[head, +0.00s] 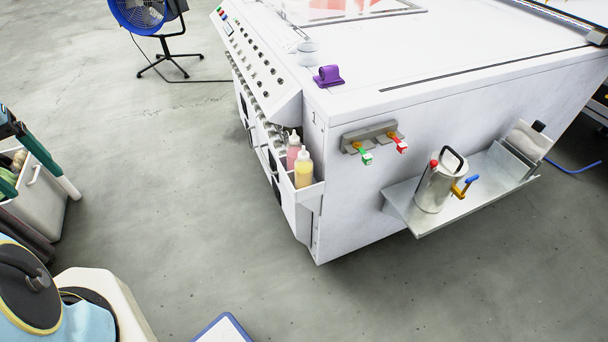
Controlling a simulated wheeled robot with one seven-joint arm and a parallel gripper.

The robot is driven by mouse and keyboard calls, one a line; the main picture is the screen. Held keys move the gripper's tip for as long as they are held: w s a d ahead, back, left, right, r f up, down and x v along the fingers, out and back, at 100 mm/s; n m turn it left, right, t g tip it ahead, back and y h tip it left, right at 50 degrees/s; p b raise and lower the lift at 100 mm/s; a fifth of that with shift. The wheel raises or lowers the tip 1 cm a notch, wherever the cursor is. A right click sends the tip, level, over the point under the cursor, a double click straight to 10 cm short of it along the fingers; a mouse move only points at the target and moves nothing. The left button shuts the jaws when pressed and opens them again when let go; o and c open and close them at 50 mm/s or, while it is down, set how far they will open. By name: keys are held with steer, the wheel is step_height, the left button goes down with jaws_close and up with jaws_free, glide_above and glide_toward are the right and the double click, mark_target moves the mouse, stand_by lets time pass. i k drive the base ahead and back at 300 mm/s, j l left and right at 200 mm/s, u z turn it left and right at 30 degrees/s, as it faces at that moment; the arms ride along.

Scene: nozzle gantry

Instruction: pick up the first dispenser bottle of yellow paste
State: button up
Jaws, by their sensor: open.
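A dispenser bottle of yellow paste (304,171) with a pale nozzle cap stands upright in a white open holder (311,194) on the corner of the white machine. Its lower part is hidden by the holder's wall. A similar bottle with pink contents (293,151) stands just behind it, partly covered by the yellow one. I see only one yellow bottle. My gripper is not in view.
The large white machine (375,220) fills the right, with green and red valves (378,141) and a shelf (408,208) bearing a metal canister (437,188). A blue fan (145,15) stands at the back. A cart (38,205) is at left. Open grey floor (180,190) lies between.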

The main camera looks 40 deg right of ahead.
mark_target(303, 165)
steer(key=z, duration=1.5)
